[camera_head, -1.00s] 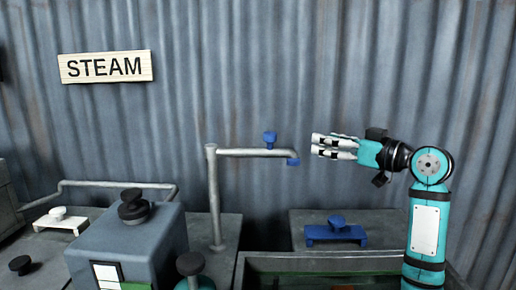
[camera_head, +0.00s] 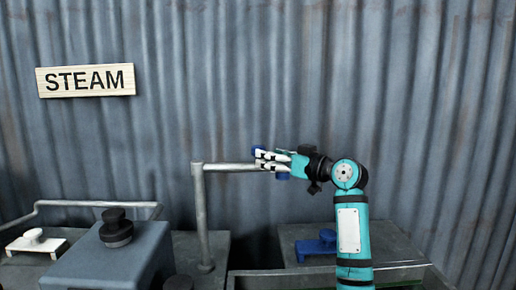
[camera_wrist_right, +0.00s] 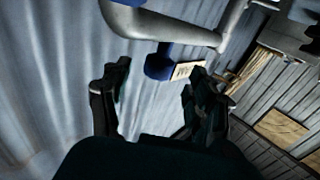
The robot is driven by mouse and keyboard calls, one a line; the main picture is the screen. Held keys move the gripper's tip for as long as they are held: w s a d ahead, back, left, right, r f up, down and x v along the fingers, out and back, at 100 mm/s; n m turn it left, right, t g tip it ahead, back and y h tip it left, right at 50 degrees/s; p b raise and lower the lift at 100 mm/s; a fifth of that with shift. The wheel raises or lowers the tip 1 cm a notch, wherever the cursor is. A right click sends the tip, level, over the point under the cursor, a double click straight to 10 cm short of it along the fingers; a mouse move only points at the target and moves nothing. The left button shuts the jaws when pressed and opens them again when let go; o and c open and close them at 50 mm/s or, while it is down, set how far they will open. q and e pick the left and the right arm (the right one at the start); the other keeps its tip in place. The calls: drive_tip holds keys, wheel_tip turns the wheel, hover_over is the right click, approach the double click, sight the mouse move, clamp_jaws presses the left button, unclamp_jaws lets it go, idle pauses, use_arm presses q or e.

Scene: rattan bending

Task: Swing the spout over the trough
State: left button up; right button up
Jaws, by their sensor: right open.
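The spout (camera_head: 230,167) is a grey pipe arm reaching right from the top of an upright post (camera_head: 202,220). A blue knob (camera_head: 258,149) stands near its outer end, and its blue tip (camera_head: 283,176) shows below my gripper. My right gripper (camera_head: 266,160) is open at the spout's outer end and partly hides it. In the right wrist view a blue knob-like piece (camera_wrist_right: 158,65) on the pipe (camera_wrist_right: 165,24) sits just beyond and between the open fingers (camera_wrist_right: 155,92); contact cannot be told. The trough (camera_head: 398,268) is low at the right, mostly cut off. My left gripper is not in view.
A blue-grey box with a black knob (camera_head: 116,228) stands at the front left. A white handled piece (camera_head: 35,243) lies farther left. A blue handled piece (camera_head: 318,246) lies on a bench behind my right arm. A corrugated wall (camera_head: 420,120) closes the back.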

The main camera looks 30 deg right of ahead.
sight(240, 165)
drive_tip(key=p+x, duration=0.1)
drive_tip(key=x, duration=0.4)
drive_tip(key=shift+w, duration=0.25)
drive_tip(key=shift+a, duration=0.1)
clamp_jaws()
idle(0.3)
